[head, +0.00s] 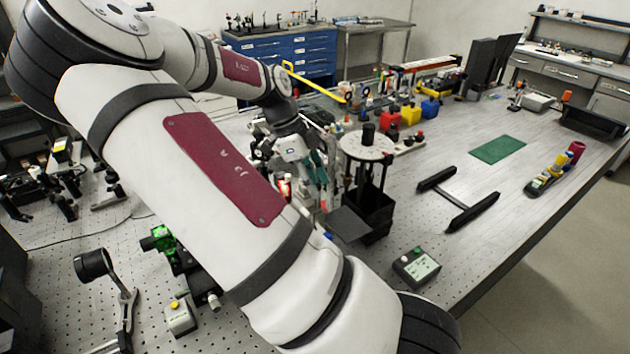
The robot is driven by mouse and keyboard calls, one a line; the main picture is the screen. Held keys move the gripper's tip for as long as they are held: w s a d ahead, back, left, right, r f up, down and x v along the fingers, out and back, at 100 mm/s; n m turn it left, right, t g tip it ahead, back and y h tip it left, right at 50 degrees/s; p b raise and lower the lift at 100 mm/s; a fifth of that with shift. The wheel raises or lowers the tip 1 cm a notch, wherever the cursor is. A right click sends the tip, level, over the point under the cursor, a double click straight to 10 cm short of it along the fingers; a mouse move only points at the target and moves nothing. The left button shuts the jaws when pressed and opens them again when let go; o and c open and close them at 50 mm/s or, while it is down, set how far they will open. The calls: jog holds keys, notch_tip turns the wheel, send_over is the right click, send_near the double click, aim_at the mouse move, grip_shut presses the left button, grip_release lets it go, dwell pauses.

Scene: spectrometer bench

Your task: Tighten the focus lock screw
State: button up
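My arm reaches from the lower middle up over the left of the head view and bends down to the bench. My gripper (316,178) points down among small optical parts, just left of a round pale platform (367,146) on a black stand. Its teal-toned fingers are small and partly lost against the clutter, so I cannot tell whether they are open or shut, or touch anything. A small red glow (285,188) shows just left of the fingers. I cannot make out the focus lock screw; it is too small or hidden by my arm and the parts around my gripper.
A black box (373,215) stands right of my gripper. Red, yellow and blue blocks (411,115) stand behind. Free room surrounds the green mat (498,149).

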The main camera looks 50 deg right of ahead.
jog(key=shift+r, duration=0.15)
jog(key=v, duration=1.1)
jog(key=shift+w+r, duration=0.2)
jog(key=shift+r, duration=0.15)
jog(key=shift+a, duration=0.1)
